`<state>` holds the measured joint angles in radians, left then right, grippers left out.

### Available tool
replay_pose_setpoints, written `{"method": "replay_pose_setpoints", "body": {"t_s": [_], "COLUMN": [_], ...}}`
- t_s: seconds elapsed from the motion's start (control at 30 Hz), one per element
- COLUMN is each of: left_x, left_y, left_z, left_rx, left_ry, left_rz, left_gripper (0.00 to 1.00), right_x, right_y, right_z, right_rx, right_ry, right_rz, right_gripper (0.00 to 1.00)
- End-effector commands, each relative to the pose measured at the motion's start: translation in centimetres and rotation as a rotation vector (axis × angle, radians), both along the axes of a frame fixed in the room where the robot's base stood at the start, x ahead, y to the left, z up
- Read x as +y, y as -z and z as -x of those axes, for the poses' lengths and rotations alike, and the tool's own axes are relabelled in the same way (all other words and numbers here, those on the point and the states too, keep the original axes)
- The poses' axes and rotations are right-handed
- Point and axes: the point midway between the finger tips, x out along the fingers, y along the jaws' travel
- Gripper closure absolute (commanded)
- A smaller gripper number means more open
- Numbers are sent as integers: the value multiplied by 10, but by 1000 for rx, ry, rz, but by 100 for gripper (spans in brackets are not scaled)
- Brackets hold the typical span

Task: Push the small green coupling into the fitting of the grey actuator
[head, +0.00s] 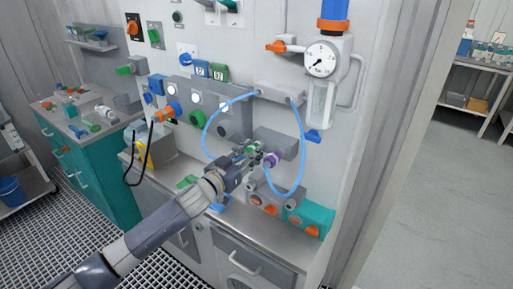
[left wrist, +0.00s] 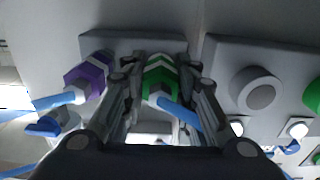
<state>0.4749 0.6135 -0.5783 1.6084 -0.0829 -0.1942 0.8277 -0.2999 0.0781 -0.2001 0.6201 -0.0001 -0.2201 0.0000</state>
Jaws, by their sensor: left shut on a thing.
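The small green coupling (left wrist: 160,76) has pale bands and a blue hose (left wrist: 180,115) leading from its near end. My left gripper (left wrist: 158,82) is shut on it, with a finger on each side. In the head view the left gripper (head: 252,156) is at the front of the grey actuator (head: 276,141), and the coupling is mostly covered by the fingers. The actuator (left wrist: 130,45) shows as a grey block behind the coupling. The coupling is in line with the block, but its far end and the fitting are hidden, so I cannot tell how deep it sits. My right gripper is not in view.
A purple coupling (left wrist: 86,78) with its own blue hose sits on the actuator close beside the left finger. Blue hoses loop up to a grey block (head: 279,95) on the panel. Grey and teal boxes (head: 309,218) stand on the ledge below.

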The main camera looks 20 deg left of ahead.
Motion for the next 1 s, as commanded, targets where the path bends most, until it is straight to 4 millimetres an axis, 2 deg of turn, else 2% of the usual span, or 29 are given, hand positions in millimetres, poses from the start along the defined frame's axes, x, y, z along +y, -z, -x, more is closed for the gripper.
{"method": "replay_pose_setpoints", "body": {"t_s": [1.0], "left_x": [13], "left_y": [0], "left_z": [35], "left_rx": [0], "left_ry": [0], "left_rz": [0], "left_gripper": [100], "right_x": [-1], "right_y": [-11], "right_z": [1], "right_rx": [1], "right_ry": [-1], "right_rz": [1], "right_gripper": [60]}}
